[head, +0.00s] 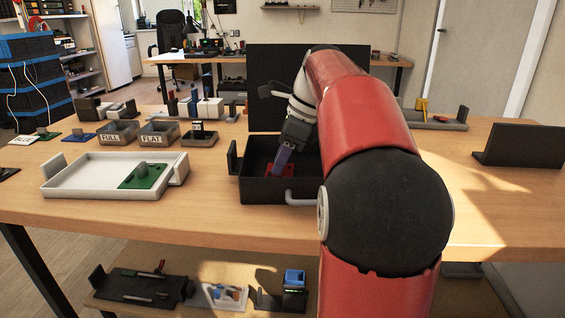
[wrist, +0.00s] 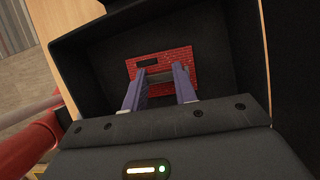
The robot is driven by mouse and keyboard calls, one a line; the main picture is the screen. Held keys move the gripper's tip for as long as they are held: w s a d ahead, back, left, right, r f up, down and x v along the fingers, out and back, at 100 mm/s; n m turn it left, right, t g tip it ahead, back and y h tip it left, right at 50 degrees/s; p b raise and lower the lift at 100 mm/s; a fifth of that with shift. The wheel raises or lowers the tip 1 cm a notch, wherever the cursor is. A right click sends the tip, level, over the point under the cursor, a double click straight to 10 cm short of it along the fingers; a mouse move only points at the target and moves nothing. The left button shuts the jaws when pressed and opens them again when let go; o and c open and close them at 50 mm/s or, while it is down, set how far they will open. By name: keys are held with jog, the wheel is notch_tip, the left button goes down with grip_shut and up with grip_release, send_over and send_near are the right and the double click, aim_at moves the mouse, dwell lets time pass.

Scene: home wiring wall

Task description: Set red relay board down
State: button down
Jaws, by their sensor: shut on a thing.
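The red relay board (head: 282,170) is in the black open box (head: 262,190) on the table, low near the box floor. In the wrist view the red board (wrist: 178,60) lies flat against the dark interior of the black box (wrist: 225,40). My gripper (head: 280,166) reaches down into the box, and its purple fingers (wrist: 160,85) are shut on a grey part in the middle of the board. I cannot tell whether the board touches the box floor.
A white tray (head: 85,180) with a green board (head: 145,176) stands to the left. Small grey bins (head: 117,133) labelled FULL and FLAT sit behind it. A tall black panel (head: 262,85) rises behind the box. The table to the right has free room.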

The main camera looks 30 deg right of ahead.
jog(key=shift+f, duration=0.15)
jog(key=c, duration=1.1)
grip_release()
jog(key=p+v, duration=0.3)
jog(key=v, duration=0.9)
